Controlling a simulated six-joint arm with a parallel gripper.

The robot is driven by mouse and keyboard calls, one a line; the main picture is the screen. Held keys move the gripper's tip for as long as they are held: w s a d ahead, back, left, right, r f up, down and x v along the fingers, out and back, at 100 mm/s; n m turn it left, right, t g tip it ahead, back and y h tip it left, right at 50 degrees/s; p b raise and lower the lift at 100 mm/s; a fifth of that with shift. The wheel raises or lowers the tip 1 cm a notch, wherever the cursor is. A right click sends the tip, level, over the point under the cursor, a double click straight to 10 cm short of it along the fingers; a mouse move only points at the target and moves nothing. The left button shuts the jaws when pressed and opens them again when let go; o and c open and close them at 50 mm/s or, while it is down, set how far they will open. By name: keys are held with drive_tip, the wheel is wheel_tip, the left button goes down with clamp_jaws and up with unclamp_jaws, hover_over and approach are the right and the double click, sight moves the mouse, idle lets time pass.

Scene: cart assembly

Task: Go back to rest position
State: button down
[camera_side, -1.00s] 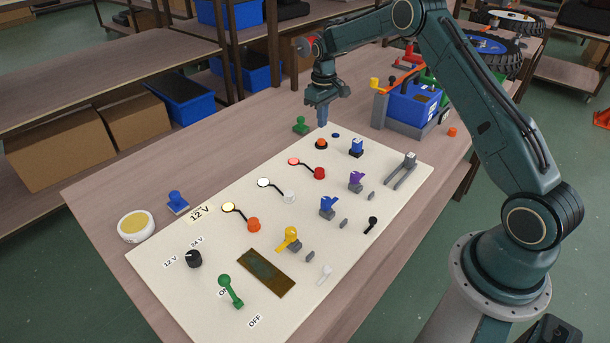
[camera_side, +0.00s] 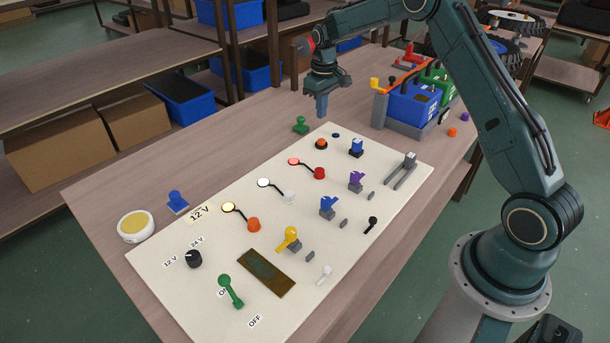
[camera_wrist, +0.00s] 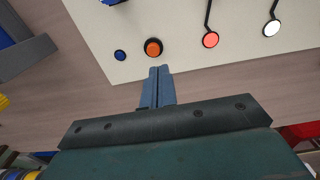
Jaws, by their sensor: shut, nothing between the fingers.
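My gripper (camera_side: 321,106) is shut and empty. In the side view it points down above the wooden table, just beyond the far edge of the cream control board (camera_side: 205,262). In the wrist view the closed fingers (camera_wrist: 160,72) show side by side, with the orange button (camera_wrist: 153,47) just past their tips in the picture. The same orange button shows on the board in the side view (camera_side: 321,144). A green stamp-shaped part (camera_side: 301,125) stands on the table, left of and below the gripper in the side view.
The board carries several switches, lamps and levers, including a blue one (camera_side: 356,147) and a green one (camera_side: 230,291). A round white-and-yellow part (camera_side: 136,226) lies at left.

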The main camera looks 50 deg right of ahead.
drive_tip(key=s+a+r+t, duration=0.1)
drive_tip(key=s+a+r, duration=0.5)
drive_tip(key=s+r, duration=0.3)
drive_tip(key=s+a+r+t, duration=0.2)
drive_tip(key=s+a+r, duration=0.35)
drive_tip(key=r, duration=0.45)
drive_tip(key=s+a+t, duration=0.1)
drive_tip(key=s+a, duration=0.2)
drive_tip(key=s, duration=0.8)
drive_tip(key=s+a+t, duration=0.1)
drive_tip(key=s+a, duration=0.2)
drive_tip(key=s, duration=0.8)
drive_tip(key=shift+s+a, duration=0.15)
drive_tip(key=shift+a, duration=0.05)
